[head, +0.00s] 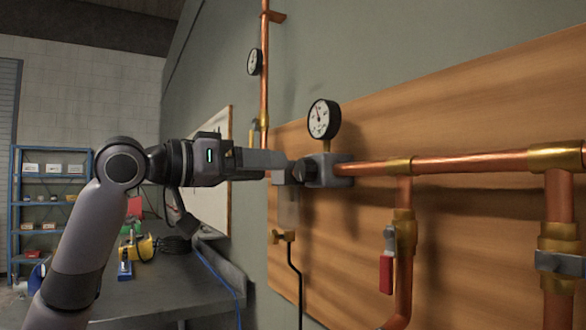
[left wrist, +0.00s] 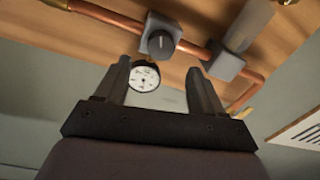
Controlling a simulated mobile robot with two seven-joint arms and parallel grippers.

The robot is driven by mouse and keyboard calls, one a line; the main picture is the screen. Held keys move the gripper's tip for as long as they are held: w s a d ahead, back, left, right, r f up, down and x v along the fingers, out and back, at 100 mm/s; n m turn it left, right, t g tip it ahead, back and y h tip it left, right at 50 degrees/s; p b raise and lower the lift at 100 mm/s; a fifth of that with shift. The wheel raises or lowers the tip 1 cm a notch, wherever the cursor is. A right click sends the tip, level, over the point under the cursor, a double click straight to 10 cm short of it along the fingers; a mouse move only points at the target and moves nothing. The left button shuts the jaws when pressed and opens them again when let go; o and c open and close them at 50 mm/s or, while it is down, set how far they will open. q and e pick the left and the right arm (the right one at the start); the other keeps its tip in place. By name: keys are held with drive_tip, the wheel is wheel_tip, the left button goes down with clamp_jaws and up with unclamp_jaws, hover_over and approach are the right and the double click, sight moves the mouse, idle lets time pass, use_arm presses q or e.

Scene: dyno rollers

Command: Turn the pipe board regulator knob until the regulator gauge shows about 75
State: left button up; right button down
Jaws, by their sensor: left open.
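The regulator is a grey block (head: 330,170) on the copper pipe of the wooden pipe board. Its dark round knob (head: 304,170) faces my left gripper (head: 285,170), which partly covers it. In the left wrist view the knob (left wrist: 161,42) shows just past the fingertips of my open left gripper (left wrist: 158,62), in line with the gap. Contact cannot be told. The round white regulator gauge (head: 323,118) stands above the block. Its needle points roughly upward; the numbers are too small to read. The gauge also shows in the left wrist view (left wrist: 145,77). My right gripper is not in view.
A red-handled valve (head: 386,272) hangs below the pipe at right. Another gauge (head: 254,61) sits on a vertical pipe at the back. A workbench (head: 170,292) with tools and a blue shelf (head: 50,213) stand at left.

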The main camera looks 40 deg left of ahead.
sight(299, 168)
use_arm(q)
drive_tip(key=p+x, duration=0.1)
drive_tip(key=x, duration=0.4)
drive_tip(key=shift+w+r+p, duration=0.1)
drive_tip(key=shift+w+p, duration=0.05)
drive_tip(key=shift+p, duration=0.15)
drive_tip(key=shift+w+d, duration=0.2)
drive_tip(key=shift+w, duration=0.5)
